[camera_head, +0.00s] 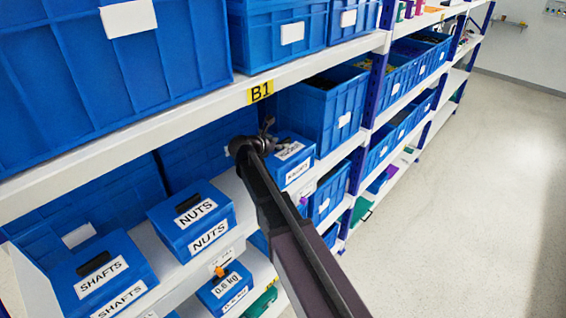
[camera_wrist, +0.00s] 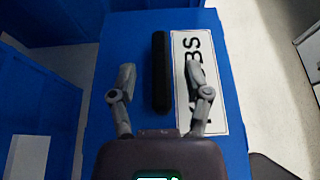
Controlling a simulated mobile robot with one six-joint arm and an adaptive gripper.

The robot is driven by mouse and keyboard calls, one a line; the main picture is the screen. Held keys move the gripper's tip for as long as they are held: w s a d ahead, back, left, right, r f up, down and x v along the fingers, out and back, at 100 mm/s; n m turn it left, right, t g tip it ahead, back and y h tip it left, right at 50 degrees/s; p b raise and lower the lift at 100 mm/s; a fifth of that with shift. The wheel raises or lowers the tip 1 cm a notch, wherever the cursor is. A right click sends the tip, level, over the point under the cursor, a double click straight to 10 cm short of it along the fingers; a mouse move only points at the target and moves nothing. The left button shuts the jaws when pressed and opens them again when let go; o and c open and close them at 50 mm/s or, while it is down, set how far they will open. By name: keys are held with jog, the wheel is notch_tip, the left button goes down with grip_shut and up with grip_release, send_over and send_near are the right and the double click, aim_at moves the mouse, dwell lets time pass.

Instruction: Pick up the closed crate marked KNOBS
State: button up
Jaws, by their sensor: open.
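The closed crate marked KNOBS is a blue lidded box (camera_head: 299,165) on the middle shelf in the head view, partly hidden by my arm. In the wrist view its blue lid (camera_wrist: 215,40) fills the middle, with a white label (camera_wrist: 208,120) reading "BS" at its visible end. A black bar handle (camera_wrist: 158,75) stands on the lid. My gripper (camera_wrist: 160,72) is open, with one finger to each side of the handle; the right finger covers part of the label. I cannot tell how far the fingertips are above the lid. My gripper also shows in the head view (camera_head: 266,135).
The NUTS crate (camera_head: 222,212) and SHAFTS crate (camera_head: 60,282) stand to the left on the same shelf. The upper shelf edge with the B1 tag (camera_head: 260,92) runs close above my gripper. Large blue bins (camera_head: 322,108) stand behind. The floor aisle (camera_head: 450,200) at right is clear.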

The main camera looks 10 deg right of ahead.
jog(key=shift+w+d+f, duration=0.15)
jog(key=shift+w+d, duration=0.1)
jog(key=shift+d, duration=0.15)
grip_shut()
